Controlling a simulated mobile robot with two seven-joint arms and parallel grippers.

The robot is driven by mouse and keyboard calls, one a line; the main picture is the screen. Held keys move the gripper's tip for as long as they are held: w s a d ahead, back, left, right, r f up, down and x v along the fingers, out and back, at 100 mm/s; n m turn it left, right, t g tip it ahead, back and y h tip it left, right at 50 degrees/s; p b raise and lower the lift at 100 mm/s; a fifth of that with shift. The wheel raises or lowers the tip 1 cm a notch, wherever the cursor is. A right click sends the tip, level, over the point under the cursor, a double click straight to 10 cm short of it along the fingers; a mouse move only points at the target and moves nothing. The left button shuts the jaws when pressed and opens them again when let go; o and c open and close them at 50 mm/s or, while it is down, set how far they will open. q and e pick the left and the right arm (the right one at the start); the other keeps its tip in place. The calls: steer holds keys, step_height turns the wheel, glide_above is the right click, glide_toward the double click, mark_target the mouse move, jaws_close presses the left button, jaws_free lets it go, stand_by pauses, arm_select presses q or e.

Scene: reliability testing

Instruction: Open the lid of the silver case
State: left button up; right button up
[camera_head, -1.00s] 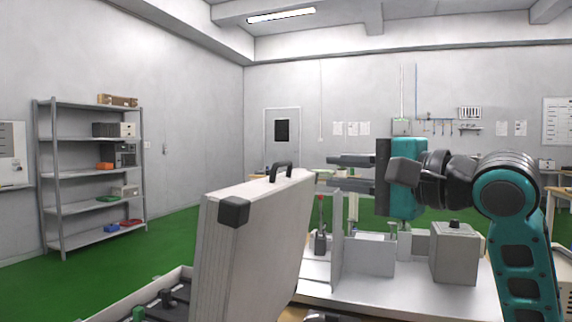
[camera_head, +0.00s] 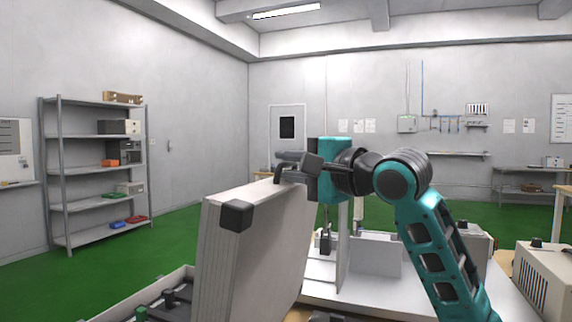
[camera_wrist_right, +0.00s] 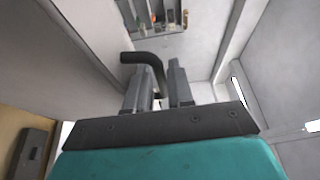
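The silver case stands at the lower middle of the head view, its ribbed lid (camera_head: 255,250) raised steeply with a black corner cap. The open base rim (camera_head: 150,300) shows at lower left, with dark parts inside. My right gripper (camera_head: 282,165) is at the lid's black handle on the top edge, coming from the right. In the right wrist view the handle (camera_wrist_right: 143,57) bends in by the fingertips (camera_wrist_right: 160,80). A gap shows between the fingers, and I see no clear grip on the handle. My left gripper is not in view.
A white bench (camera_head: 390,305) with a grey block (camera_head: 375,254) and an upright plate lies right of the lid, under my right arm. A beige box (camera_head: 545,280) is at far right. A shelf rack (camera_head: 95,170) stands far left. Green floor left is clear.

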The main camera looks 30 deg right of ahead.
steer(key=shift+w+a, duration=0.2)
steer(key=shift+w, duration=0.35)
jaws_close()
